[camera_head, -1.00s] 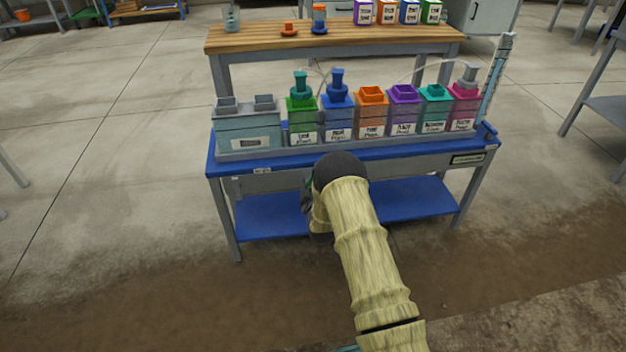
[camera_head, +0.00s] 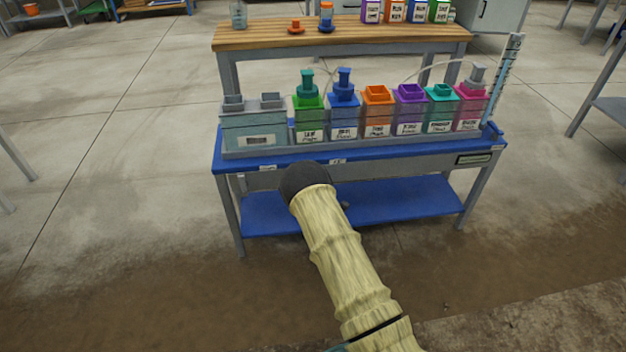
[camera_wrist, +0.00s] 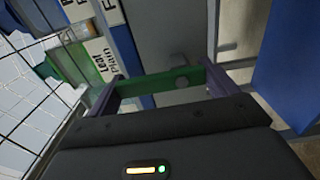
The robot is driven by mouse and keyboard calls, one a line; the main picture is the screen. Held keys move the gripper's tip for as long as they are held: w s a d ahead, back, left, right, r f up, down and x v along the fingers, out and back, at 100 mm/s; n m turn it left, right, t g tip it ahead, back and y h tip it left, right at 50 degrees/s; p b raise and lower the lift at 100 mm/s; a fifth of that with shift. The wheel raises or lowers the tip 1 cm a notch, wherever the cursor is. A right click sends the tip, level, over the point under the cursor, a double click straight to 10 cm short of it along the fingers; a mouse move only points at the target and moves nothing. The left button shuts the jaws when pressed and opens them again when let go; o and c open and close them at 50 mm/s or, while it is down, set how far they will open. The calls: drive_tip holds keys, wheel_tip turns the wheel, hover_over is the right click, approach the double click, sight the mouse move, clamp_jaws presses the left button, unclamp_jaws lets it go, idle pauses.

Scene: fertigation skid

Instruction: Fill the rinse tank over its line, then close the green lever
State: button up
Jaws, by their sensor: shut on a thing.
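In the wrist view my gripper (camera_wrist: 163,83) has its two fingers at the ends of a green bar, which looks like the green lever (camera_wrist: 185,78); it is shut on it. A round grey knob shows by the bar. In the head view my arm hides the gripper and lever at the bench front. A wide grey-teal tank (camera_head: 252,130) stands at the left end of the row on the blue bench; it may be the rinse tank. Its label is too small to read, and I cannot make out its line or water level.
Beside the wide tank stand a green tank (camera_head: 308,122), a blue one (camera_head: 343,124) and several other coloured tanks. A clear graduated tube (camera_head: 503,80) leans at the right end. A wooden-topped table (camera_head: 345,34) stands behind. The floor left of the bench is clear.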

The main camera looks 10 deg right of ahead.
drive_tip(key=shift+s+d+f, duration=0.1)
drive_tip(key=shift+d+f, duration=0.05)
drive_tip(key=o, duration=1.2)
drive_tip(key=shift+o, duration=0.2)
drive_tip(key=s+p, duration=0.5)
drive_tip(key=s, duration=1.2)
drive_tip(key=shift+s, duration=0.2)
